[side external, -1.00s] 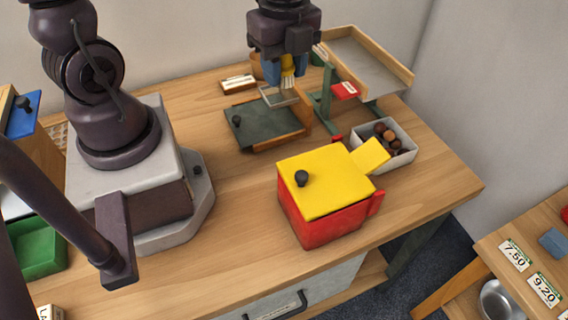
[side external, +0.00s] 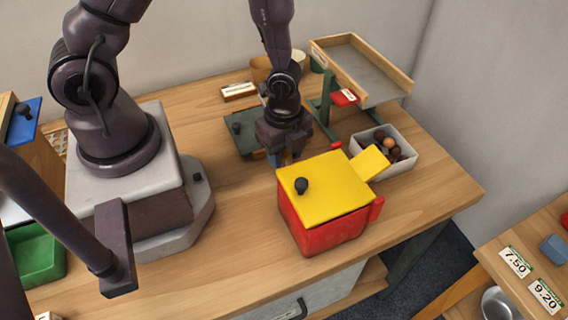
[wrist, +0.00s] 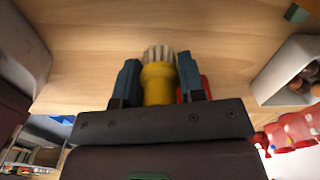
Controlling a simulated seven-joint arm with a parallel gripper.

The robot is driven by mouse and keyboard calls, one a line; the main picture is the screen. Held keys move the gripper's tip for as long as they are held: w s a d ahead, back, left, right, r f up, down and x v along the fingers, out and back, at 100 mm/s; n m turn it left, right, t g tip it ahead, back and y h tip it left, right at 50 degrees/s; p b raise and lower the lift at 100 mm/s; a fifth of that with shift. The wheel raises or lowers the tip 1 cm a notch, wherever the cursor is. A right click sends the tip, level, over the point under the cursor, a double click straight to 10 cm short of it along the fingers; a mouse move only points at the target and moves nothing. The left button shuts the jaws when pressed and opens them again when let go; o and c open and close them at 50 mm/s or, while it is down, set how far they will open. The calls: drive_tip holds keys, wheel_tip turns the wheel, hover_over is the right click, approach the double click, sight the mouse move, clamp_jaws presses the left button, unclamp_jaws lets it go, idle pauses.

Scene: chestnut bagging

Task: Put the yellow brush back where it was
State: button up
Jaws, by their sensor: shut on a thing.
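My gripper (side external: 285,158) is low over the table behind the red box (side external: 330,232) with the yellow lid (side external: 325,184). In the wrist view my gripper (wrist: 158,72) is shut on the yellow brush (wrist: 157,84), with one blue finger on each side. The pale bristles (wrist: 158,53) point away from the wrist, over bare wood. The brush is hidden in the side external view, and I cannot tell whether it touches the table.
A dark green board (side external: 242,143) lies just behind my gripper. A pale box (side external: 400,163) of chestnuts (side external: 389,142) stands to the right. A wood-edged tray (side external: 360,68) on a green stand is at the back right. Bare table (side external: 235,225) lies left of the red box.

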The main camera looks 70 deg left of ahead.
sight(284, 164)
drive_tip(key=shift+f, duration=1.85)
drive_tip(key=o, duration=0.9)
drive_tip(key=shift+f, duration=0.15)
